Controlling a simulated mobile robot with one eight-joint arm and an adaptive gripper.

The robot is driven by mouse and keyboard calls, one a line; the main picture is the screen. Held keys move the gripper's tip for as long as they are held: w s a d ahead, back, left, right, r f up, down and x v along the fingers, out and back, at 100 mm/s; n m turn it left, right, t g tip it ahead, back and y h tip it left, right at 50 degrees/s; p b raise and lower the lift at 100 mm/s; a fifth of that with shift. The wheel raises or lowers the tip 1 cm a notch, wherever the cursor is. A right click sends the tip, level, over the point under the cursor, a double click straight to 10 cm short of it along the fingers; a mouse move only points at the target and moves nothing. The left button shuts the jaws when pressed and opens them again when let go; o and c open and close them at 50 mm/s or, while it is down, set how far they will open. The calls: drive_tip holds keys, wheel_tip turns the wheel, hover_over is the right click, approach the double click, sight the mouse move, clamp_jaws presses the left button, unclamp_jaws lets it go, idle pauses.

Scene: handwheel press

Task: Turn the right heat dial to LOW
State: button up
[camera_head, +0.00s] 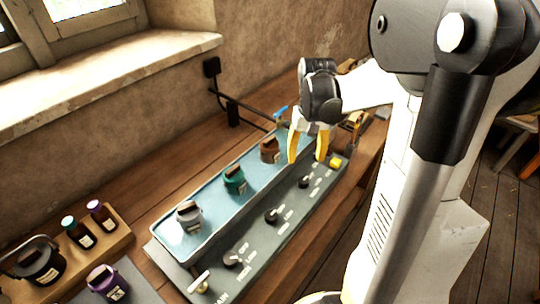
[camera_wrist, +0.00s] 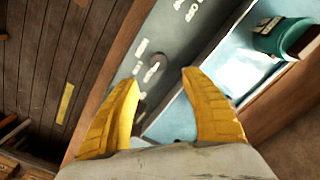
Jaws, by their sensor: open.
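The heat panel is the grey front strip of a long unit with a blue water bath behind it. It carries three dark dials with white labels: the left dial (camera_head: 232,258), the middle dial (camera_head: 271,216) and the right dial (camera_head: 305,181). In the wrist view, a dial (camera_wrist: 155,68) shows between and beyond the fingertips (camera_wrist: 160,80), apparently not touched.
Grey, green and brown lidded pots (camera_head: 235,180) stand in the blue bath (camera_head: 206,212). A yellow button (camera_head: 340,162) sits at the panel's right end, beside my gripper. A lever (camera_head: 199,284) stands at the left end.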

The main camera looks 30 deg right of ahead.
sight(304, 179)
wheel_tip(304, 179, down, 10)
drive_tip(key=b, duration=0.4)
drive_tip(key=shift+d+f, duration=0.15)
drive_tip(key=shift+f, duration=0.1)
drive_tip(key=shift+s, duration=0.1)
drive_tip(key=c, duration=1.2)
